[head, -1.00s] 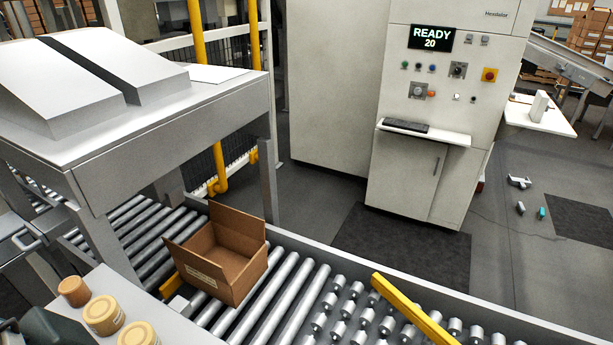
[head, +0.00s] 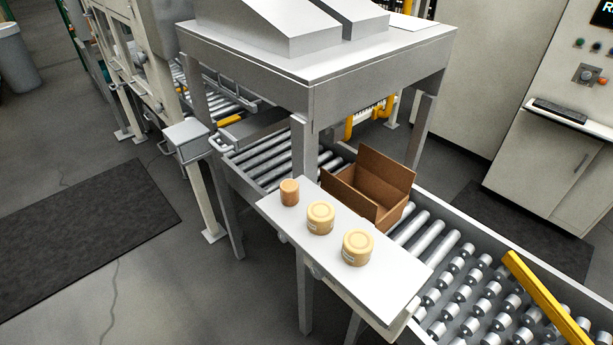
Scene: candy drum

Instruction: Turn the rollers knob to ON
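The control cabinet (head: 545,158) is cut off by the right edge of the head view. Part of its panel shows a few small buttons (head: 580,43) and a round control on a grey plate (head: 588,74). Labels are too small to read, so I cannot tell which control is the rollers knob or how it is set. The display (head: 605,10) is mostly cut off. The roller conveyor (head: 428,238) runs under the grey hood, with an open cardboard box (head: 397,178) on it. Neither of my grippers is in view.
A white shelf (head: 285,225) beside the conveyor holds an orange jar (head: 289,192) and two cream-lidded jars (head: 320,217) (head: 357,246). A yellow bar (head: 545,297) crosses the conveyor. A grey box (head: 187,138) stands on a post. Floor around the dark mat (head: 90,240) is clear at left.

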